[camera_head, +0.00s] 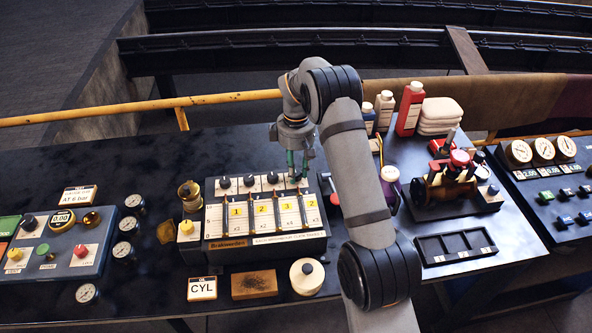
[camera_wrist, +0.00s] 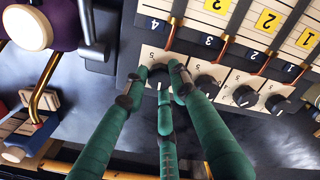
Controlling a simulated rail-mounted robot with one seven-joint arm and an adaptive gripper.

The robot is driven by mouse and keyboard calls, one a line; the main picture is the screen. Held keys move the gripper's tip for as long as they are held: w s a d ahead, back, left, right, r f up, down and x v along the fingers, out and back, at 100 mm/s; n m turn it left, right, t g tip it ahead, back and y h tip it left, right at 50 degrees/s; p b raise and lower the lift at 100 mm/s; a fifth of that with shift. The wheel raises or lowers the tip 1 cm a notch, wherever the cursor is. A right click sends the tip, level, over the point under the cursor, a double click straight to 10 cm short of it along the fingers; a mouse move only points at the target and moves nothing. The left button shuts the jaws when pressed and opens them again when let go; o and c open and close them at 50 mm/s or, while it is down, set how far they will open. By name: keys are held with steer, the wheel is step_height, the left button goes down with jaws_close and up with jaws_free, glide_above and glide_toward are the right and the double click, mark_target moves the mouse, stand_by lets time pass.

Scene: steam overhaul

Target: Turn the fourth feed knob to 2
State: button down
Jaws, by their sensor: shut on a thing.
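The lubricator box (camera_head: 212,237) has a row of black feed knobs along its back edge, above columns with brass rods and yellow number plates. The first (camera_head: 224,182), second (camera_head: 248,180) and third knob (camera_head: 272,177) are free. My gripper (camera_head: 296,177) points down over the right end of the row. In the wrist view, its green fingers are closed around the fourth knob (camera_wrist: 158,73), which they largely cover, so I cannot read its pointer. The fourth column's yellow plate (camera_head: 310,200) reads 2; the others read 1, 2 and 3.
A brass cup (camera_head: 189,196) stands left of the box. A purple-and-white part (camera_head: 390,185) and an engine model (camera_head: 447,183) stand to the right.

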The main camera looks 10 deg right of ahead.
mark_target(297, 173)
steer(key=c, duration=1.4)
jaws_free()
steer(key=shift+s, duration=0.1)
step_height(297, 173, up, 12)
step_height(297, 173, down, 12)
steer(key=shift+f, duration=0.1)
